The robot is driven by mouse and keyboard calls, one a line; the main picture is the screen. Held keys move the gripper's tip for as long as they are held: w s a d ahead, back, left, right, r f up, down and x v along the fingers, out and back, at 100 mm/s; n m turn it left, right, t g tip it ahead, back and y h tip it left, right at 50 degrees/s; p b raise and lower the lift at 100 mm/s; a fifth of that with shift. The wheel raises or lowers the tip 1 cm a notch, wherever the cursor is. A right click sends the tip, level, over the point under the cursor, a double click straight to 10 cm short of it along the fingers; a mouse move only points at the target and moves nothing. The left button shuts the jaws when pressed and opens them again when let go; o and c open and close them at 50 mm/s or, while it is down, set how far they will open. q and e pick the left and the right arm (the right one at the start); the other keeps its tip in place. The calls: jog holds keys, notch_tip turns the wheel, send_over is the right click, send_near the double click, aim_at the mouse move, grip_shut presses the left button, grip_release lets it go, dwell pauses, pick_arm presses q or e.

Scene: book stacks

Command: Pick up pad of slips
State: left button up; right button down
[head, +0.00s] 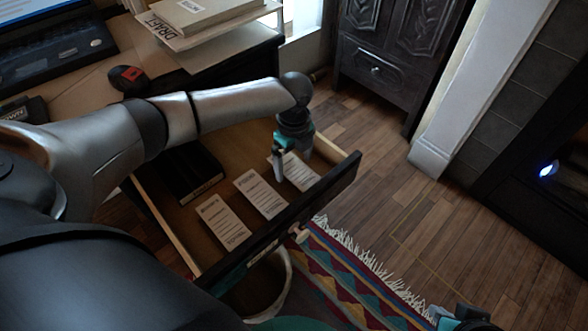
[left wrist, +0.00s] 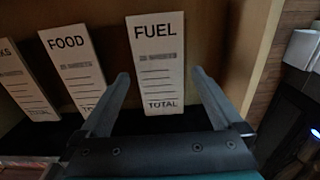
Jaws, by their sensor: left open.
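Three white pads of slips lie in an open drawer (head: 330,195). The right-hand pad (head: 302,172) has my left gripper (head: 280,172) over it. In the left wrist view this pad reads "FUEL" (left wrist: 156,50) and lies between the spread, empty fingers of my left gripper (left wrist: 165,80). The middle pad (head: 260,193) reads "FOOD" (left wrist: 75,68). The left pad (head: 222,221) is cut off at the left wrist view's edge, with "KS" (left wrist: 22,85) readable. Part of my right gripper (head: 462,318) shows at the bottom right; its fingers are unclear.
A black box (head: 190,173) lies in the drawer's left part. The drawer's wooden side wall (left wrist: 258,35) is close to the right of the FUEL pad. The desk above holds a keyboard (head: 65,55), a dark mouse (head: 128,78) and stacked papers. A striped rug (head: 345,280) lies below.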

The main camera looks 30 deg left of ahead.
pick_arm(q)
jog(key=shift+c, duration=0.2)
jog(key=c, duration=1.2)
jog(key=shift+r, duration=0.15)
